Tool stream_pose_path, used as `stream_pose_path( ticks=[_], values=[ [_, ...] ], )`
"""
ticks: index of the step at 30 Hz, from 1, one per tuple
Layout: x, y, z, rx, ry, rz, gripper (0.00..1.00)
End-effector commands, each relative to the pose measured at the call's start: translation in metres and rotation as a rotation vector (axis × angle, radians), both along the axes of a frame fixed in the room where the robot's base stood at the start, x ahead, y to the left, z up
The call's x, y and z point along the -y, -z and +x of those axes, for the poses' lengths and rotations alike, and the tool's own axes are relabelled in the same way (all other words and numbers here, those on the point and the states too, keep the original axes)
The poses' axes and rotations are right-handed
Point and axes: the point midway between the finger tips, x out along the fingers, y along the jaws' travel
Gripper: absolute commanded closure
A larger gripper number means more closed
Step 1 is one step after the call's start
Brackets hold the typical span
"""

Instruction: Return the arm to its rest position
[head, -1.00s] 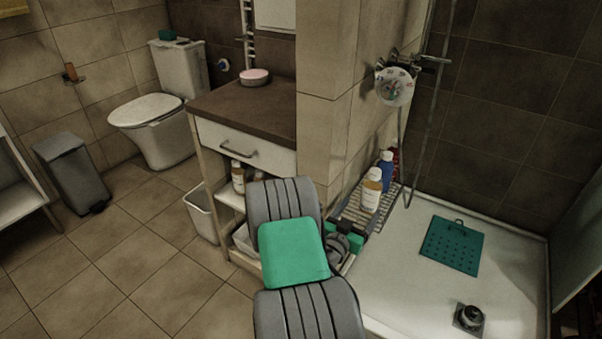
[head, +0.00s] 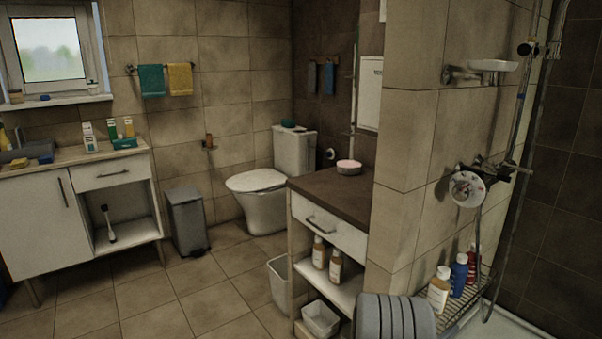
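My arm shows only as a ribbed grey link at the bottom edge of the head view, in front of the brown-topped cabinet (head: 333,191) and the wire shelf (head: 468,300). My gripper is outside the frame, so its fingers and anything in them are hidden.
A white bin (head: 279,282) stands beside the cabinet. Bottles, among them a blue one (head: 459,275), stand on the wire shelf by the shower wall. A grey pedal bin (head: 187,221), toilet (head: 262,188) and white vanity (head: 85,205) stand farther back. The tiled floor at left is open.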

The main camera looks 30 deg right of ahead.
Motion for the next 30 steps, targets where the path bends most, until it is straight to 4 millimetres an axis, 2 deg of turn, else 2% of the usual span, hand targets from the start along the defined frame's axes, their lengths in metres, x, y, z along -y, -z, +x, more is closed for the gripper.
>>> stream_pose_path(
  ticks=[1, 8, 11, 14, 17, 20, 23, 24, 26, 27, 30],
  values=[
    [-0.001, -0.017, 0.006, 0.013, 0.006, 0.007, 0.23],
    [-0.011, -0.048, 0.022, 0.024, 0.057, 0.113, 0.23],
    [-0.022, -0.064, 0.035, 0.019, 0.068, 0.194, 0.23],
    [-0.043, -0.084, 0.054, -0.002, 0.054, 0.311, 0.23],
    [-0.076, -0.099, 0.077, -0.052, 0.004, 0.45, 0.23],
    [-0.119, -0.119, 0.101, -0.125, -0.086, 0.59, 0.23],
    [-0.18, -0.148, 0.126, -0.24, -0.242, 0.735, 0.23],
    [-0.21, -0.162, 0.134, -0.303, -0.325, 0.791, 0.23],
    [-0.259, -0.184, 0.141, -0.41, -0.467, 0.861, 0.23],
    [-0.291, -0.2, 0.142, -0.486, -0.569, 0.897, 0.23],
    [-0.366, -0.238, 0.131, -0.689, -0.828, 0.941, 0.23]
  ],
)
